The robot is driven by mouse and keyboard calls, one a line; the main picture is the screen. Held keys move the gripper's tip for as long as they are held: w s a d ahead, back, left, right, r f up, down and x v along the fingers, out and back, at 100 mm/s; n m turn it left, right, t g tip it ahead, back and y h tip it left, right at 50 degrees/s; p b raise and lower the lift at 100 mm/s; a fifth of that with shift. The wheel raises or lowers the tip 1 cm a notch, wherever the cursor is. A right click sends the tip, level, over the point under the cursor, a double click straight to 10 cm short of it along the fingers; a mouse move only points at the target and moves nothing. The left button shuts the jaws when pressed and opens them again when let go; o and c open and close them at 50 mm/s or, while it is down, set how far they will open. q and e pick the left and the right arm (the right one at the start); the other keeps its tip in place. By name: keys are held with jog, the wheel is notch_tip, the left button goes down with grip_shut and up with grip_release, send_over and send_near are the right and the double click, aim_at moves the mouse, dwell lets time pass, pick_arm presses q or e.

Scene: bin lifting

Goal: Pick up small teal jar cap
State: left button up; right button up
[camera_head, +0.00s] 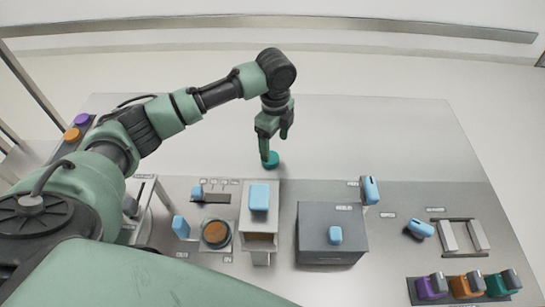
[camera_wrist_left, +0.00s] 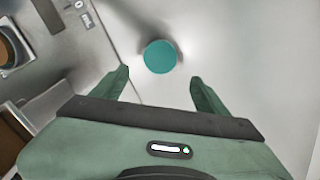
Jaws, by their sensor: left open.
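The small teal jar cap (camera_head: 272,160) is a round disc lying on the bare part of the grey table, behind the row of fixtures. In the left wrist view the teal cap (camera_wrist_left: 160,57) appears just beyond the fingertips, roughly centred between them. My left gripper (camera_head: 273,148) points down just above the cap, and one finger partly covers it in the head view. In the left wrist view the two fingers of my left gripper (camera_wrist_left: 158,80) are spread apart with nothing between them. My right gripper is not in view.
A grey box (camera_head: 332,250) and a stand with a light blue block (camera_head: 259,197) stand in front of the cap. Purple, orange and teal items (camera_head: 467,286) sit at the front right. The table (camera_head: 370,135) around and behind the cap is clear.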

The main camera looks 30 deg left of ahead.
aim_at(272, 158)
pick_arm(q)
jog(key=shift+s+a+f+p, duration=0.1)
jog(key=shift+s+f+p, duration=0.2)
jog(key=shift+f, duration=0.45)
jog(key=f, duration=0.2)
jog(key=f+p, duration=0.1)
jog(key=shift+w+a+f, duration=0.15)
jog(key=shift+w+f, duration=0.05)
jog(key=shift+f, duration=0.15)
jog(key=shift+w+f, duration=0.1)
jog(key=shift+f, duration=0.25)
jog(key=c, duration=1.4)
